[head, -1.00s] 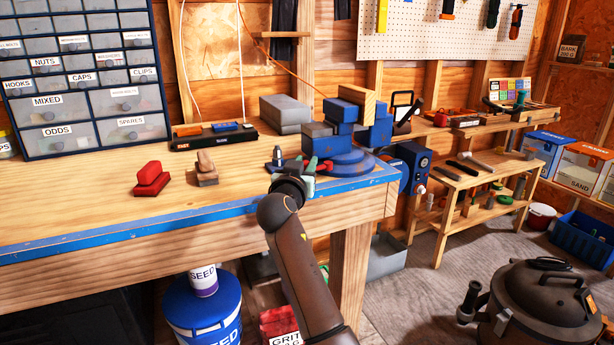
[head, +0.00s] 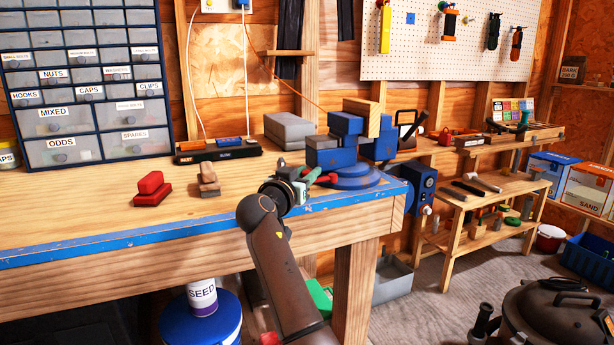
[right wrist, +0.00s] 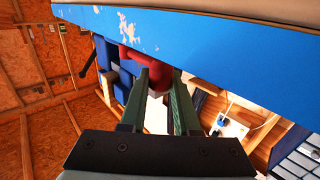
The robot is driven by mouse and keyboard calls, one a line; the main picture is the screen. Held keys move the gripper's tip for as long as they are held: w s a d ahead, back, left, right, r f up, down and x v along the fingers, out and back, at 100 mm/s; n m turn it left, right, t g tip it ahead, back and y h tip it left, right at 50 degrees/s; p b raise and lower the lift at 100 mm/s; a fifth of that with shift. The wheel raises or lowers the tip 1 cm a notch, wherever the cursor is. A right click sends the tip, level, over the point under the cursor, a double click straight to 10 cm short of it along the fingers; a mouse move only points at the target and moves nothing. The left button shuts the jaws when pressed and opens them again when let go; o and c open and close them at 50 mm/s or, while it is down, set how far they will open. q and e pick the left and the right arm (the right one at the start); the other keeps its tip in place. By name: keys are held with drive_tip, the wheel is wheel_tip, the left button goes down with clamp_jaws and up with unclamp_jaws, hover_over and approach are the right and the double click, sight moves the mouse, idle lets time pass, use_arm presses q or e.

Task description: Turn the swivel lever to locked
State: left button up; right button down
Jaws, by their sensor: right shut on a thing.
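The blue vise (head: 338,152) stands on a round swivel base (head: 356,177) near the right end of the workbench. The red swivel lever (head: 328,178) sticks out of the left side of this base. My right gripper (head: 312,178) reaches over the bench's front edge to the lever. In the right wrist view the green fingers of the right gripper (right wrist: 163,95) stand on both sides of the red lever (right wrist: 158,75) and are shut on it. The lever's tip is partly hidden by the fingers. My left gripper is in no view.
The workbench's blue front edge (head: 170,226) runs just under my right forearm. A grey block (head: 290,131) is behind the gripper. Bare bench top lies between them.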

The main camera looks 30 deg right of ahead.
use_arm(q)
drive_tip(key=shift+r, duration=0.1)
use_arm(e)
drive_tip(key=shift+r, duration=0.1)
drive_tip(key=c, duration=0.6)
unclamp_jaws()
drive_tip(key=shift+s+a, duration=0.2)
drive_tip(key=shift+a, duration=0.1)
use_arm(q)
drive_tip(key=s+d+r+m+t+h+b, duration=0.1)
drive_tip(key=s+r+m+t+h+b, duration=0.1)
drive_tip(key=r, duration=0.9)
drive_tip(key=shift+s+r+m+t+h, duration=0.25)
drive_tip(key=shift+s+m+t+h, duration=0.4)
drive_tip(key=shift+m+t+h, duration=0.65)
use_arm(e)
drive_tip(key=shift+v, duration=5.9)
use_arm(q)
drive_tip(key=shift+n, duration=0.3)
use_arm(e)
drive_tip(key=shift+s+d, duration=0.1)
